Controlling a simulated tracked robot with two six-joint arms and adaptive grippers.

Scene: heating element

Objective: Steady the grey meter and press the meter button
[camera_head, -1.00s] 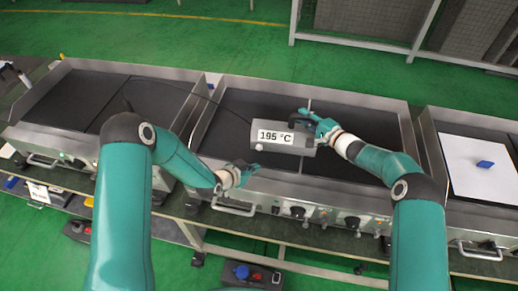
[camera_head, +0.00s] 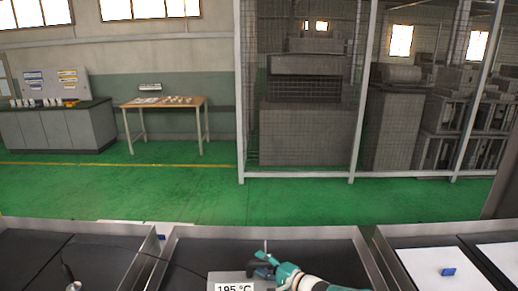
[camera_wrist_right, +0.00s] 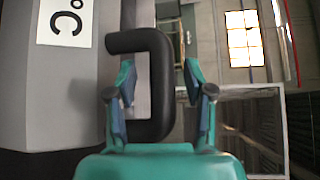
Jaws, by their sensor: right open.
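The grey meter (camera_head: 228,277) lies at the bottom edge of the head view, its display reading 195 °C and its lower part cut off. In the right wrist view the meter's grey body (camera_wrist_right: 70,100) is at the left, with a black handle (camera_wrist_right: 160,85) standing out from it. My right gripper (camera_head: 262,262) is at the meter's right end. In the wrist view, its open fingers (camera_wrist_right: 160,92) stand on either side of the handle's bar, with visible gaps. The meter button does not show now.
Dark bench trays surround the meter, with metal rims (camera_head: 147,262). A thin cable (camera_head: 120,247) runs left from the meter. A white sheet with a blue block (camera_head: 448,272) lies at right. Beyond are green floor, a wooden table (camera_head: 165,104) and a mesh fence (camera_head: 300,130).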

